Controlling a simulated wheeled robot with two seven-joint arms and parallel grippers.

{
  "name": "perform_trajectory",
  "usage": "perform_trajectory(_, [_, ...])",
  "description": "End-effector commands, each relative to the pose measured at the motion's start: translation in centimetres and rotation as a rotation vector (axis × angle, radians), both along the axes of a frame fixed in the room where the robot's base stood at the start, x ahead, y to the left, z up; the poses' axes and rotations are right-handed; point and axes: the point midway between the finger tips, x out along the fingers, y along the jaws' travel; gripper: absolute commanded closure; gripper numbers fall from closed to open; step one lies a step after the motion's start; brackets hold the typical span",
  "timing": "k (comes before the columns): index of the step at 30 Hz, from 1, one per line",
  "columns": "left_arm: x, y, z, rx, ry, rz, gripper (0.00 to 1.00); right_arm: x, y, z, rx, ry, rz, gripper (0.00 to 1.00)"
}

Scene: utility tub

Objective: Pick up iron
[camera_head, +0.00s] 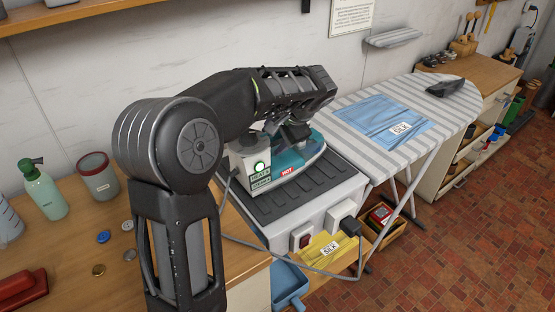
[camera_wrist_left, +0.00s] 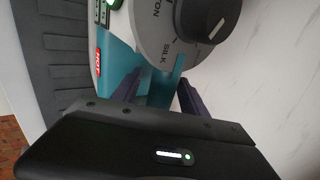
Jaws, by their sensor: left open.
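The iron (camera_head: 306,165) is teal and grey with a red HOT label. It stands on the dark ribbed top of a white stand (camera_head: 345,191), partly hidden by my left arm. In the left wrist view the iron's grey dial face (camera_wrist_left: 165,22) shows a dark knob and the words SILK and part of COTTON. My left gripper (camera_head: 288,138) is open right at the iron's upper part. In the left wrist view its two purple-dark fingers (camera_wrist_left: 158,92) stand either side of a teal part of the iron; contact cannot be told. My right gripper is not in view.
A striped ironing board (camera_head: 352,134) holds a blue SILK cloth (camera_head: 383,119) and a dark object (camera_head: 446,88). A plug and cable (camera_head: 348,226) hang at the stand's front. A green bottle (camera_head: 43,187) and grey cup (camera_head: 98,176) stand on the left wooden counter.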

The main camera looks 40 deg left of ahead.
Motion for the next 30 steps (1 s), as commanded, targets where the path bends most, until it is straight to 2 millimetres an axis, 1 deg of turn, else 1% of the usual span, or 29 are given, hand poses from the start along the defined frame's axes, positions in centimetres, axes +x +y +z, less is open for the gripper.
perform_trajectory(11, [0.01, -0.04, 0.04, 0.000, -0.001, -0.001, 0.50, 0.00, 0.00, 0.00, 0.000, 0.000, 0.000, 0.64])
perform_trajectory(27, [0.01, -0.04, 0.04, 0.000, -0.001, -0.001, 0.94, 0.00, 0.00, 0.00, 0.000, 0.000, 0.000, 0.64])
perform_trajectory(30, [0.01, -0.05, 0.03, 0.000, -0.001, -0.001, 1.00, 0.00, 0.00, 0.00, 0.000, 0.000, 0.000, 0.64])
